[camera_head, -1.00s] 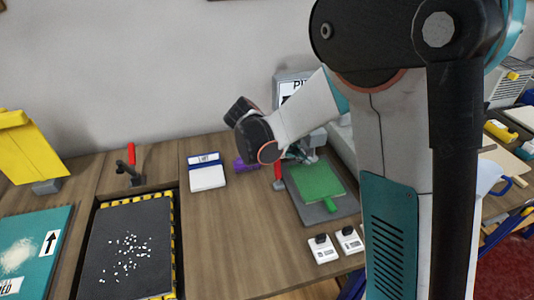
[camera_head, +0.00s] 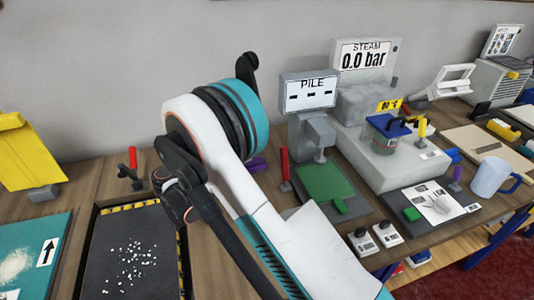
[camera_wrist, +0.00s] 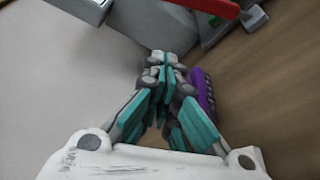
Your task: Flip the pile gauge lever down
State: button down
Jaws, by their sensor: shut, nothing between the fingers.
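The pile gauge (camera_head: 310,92), a grey stand with a display reading PILE and three dashes, stands against the wall in the head view. Its red lever (camera_head: 285,165) stands upright at the left of the green pad (camera_head: 322,182) on a dark base. In the wrist view a red handle (camera_wrist: 205,8) crosses the top edge, beyond and to the right of my fingertips. My gripper (camera_wrist: 161,62) is shut and empty, its teal fingers together and apart from the handle. In the head view my arm hides the gripper.
A purple object (camera_wrist: 203,95) lies close to the right of my fingers; it also shows behind my arm (camera_head: 257,165). Another red-handled clamp (camera_head: 133,160) stands at the left. The steam unit (camera_head: 385,160) is right of the gauge. Two small switch boxes (camera_head: 375,239) sit in front.

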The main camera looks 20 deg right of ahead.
dwell(0.3)
jog(key=b+x, duration=0.2)
jog(key=x, duration=0.7)
jog(key=shift+f+b, duration=0.2)
jog(key=shift+b, duration=0.15)
jog(key=shift+d, duration=0.6)
jog(key=s, duration=0.1)
jog(key=s+r+b, duration=0.1)
jog(key=s, duration=0.1)
jog(key=shift+s+r, duration=0.25)
jog(key=shift+r, duration=0.05)
